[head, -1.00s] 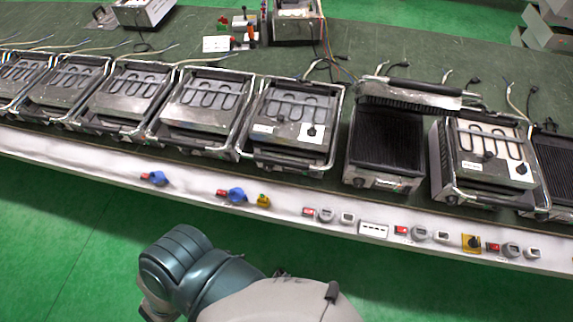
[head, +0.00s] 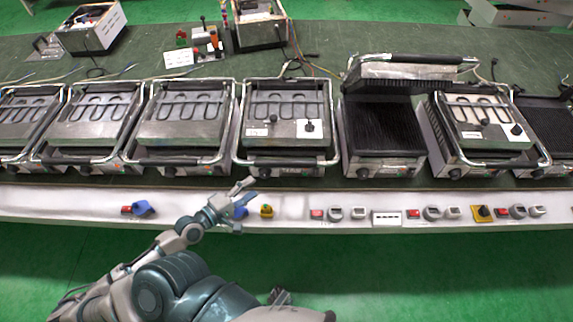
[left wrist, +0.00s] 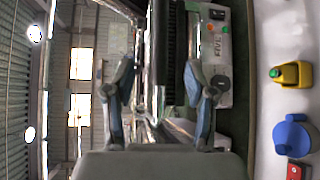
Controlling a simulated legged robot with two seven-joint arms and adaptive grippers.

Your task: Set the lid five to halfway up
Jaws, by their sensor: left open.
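A row of contact grills stands along the table; the frames do not show which one is lid five. In the head view, the grill lid with two dark knobs (head: 288,122) is down, with its bar handle at the front. Right of it, one grill's lid (head: 412,72) is raised above its ribbed plate (head: 385,130). My left gripper (head: 246,192) is open and empty at the front edge, below the knobbed grill and apart from it. In the left wrist view, its spread fingers (left wrist: 162,100) frame a grill seen sideways. My right gripper is not seen.
Closed grills (head: 183,120) continue to the left; another closed one (head: 482,122) stands at right. Boxes (head: 92,27) stand behind. Green floor in front is clear.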

